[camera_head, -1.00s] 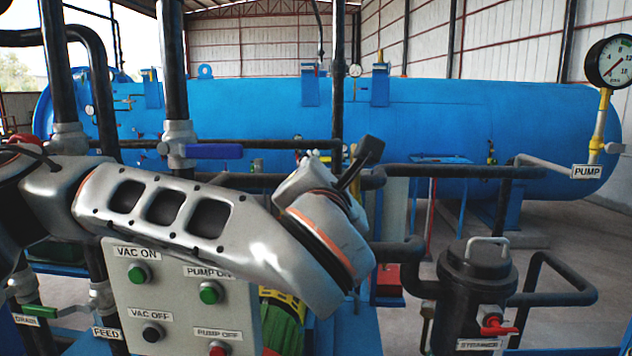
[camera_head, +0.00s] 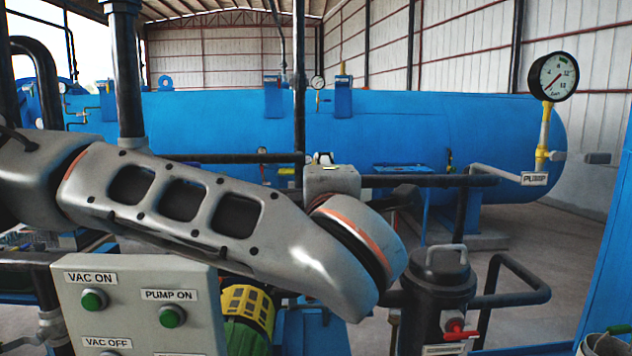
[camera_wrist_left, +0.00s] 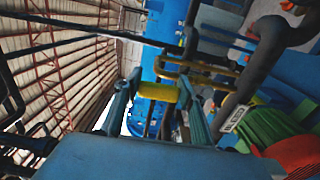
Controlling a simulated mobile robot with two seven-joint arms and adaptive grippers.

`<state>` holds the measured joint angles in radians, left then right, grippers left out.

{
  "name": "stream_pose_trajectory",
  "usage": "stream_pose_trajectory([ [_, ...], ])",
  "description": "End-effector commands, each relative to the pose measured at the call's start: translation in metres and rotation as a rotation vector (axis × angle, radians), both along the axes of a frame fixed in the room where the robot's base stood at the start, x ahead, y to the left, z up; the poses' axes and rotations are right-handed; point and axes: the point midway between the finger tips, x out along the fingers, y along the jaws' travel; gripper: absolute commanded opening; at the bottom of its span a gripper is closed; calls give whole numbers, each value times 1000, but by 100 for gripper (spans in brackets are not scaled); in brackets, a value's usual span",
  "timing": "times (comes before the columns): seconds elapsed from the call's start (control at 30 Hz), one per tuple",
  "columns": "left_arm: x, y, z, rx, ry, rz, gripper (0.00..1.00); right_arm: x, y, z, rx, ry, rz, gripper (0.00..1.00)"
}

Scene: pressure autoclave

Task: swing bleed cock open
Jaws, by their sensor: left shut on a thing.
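My left arm crosses the head view, but its gripper is hidden behind the wrist there. In the left wrist view my left gripper (camera_wrist_left: 158,98) has a finger on each side of a short yellow handle (camera_wrist_left: 157,92) and is shut on it. The valve body behind this handle is too dark and small to make out, so I cannot tell from the picture whether it is the bleed cock or how far it is turned. My right gripper is in neither view.
A control box (camera_head: 135,305) with green buttons stands at front left. A dark strainer pot (camera_head: 437,285) with a red-handled valve (camera_head: 460,331) and black pipes stand right of my wrist. A gauge (camera_head: 553,76) rises above the PUMP pipe. The blue vessel (camera_head: 450,125) fills the back.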

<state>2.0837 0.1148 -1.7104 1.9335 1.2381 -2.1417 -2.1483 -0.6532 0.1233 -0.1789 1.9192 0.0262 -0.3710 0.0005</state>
Motion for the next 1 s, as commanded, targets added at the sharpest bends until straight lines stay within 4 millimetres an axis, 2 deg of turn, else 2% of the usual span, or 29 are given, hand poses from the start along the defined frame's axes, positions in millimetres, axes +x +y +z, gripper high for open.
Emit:
stream_pose_trajectory([
  [0.57, 0, -3, 0, 33, -2, 0, 2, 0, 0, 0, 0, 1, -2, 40],
  [0.6, 0, -3, 0, 33, -2, 0, 49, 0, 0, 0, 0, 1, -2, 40],
  [1.0, -4, -3, 0, 29, 0, -2, 49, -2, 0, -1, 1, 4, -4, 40],
])
